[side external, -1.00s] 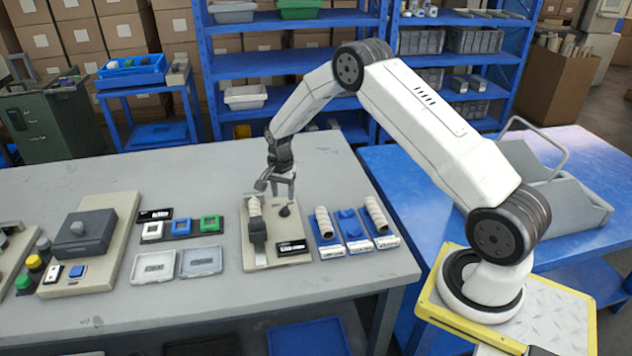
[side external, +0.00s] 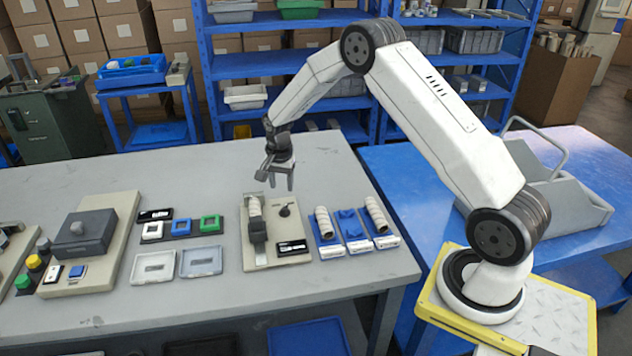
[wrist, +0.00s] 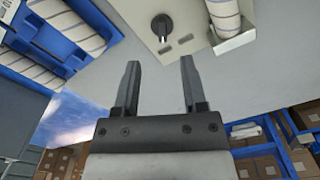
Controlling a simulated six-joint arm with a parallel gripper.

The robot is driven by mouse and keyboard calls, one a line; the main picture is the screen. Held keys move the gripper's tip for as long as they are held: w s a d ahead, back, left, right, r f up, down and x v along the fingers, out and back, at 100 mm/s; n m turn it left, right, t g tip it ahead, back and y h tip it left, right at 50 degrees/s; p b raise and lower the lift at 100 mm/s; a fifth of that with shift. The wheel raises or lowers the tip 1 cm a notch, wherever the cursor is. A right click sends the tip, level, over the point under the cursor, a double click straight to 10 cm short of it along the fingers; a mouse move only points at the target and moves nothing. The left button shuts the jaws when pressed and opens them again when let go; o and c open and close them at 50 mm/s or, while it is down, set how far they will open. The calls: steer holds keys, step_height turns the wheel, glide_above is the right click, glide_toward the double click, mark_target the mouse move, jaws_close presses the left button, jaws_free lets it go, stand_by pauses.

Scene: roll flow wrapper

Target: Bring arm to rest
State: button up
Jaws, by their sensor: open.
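My gripper (side external: 281,181) is open and empty in the side view, raised above the grey table behind the beige roll fixture. In the wrist view its two dark fingers (wrist: 159,85) stand apart with nothing between them. The beige fixture (side external: 262,263) holds a cream roll (side external: 254,208) on its left and a black knob (side external: 284,211) on its right. The knob (wrist: 161,26) also shows in the wrist view, beyond the fingertips and apart from them. My gripper touches nothing.
Blue trays (side external: 328,252) with cream rolls and blue parts lie right of the fixture. Left are two pale trays (side external: 154,268), small coloured blocks (side external: 181,227) and a button station (side external: 90,255). A blue shelf (side external: 290,66) stands behind. The back of the table is clear.

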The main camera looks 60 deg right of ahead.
steer(key=s+a+r+n, duration=0.3)
steer(key=s+a+n, duration=0.1)
steer(key=s, duration=0.3)
steer(key=s+a+r+n+t, duration=0.1)
steer(key=s+a+r+n, duration=0.2)
steer(key=s+a+n, duration=0.2)
steer(key=s+a+r+n+t, duration=0.1)
steer(key=s+a+r+n, duration=0.2)
steer(key=s, duration=0.8)
steer(key=shift+a+r+n, duration=0.3)
steer(key=shift+a+n, duration=0.8)
steer(key=shift+a, duration=0.05)
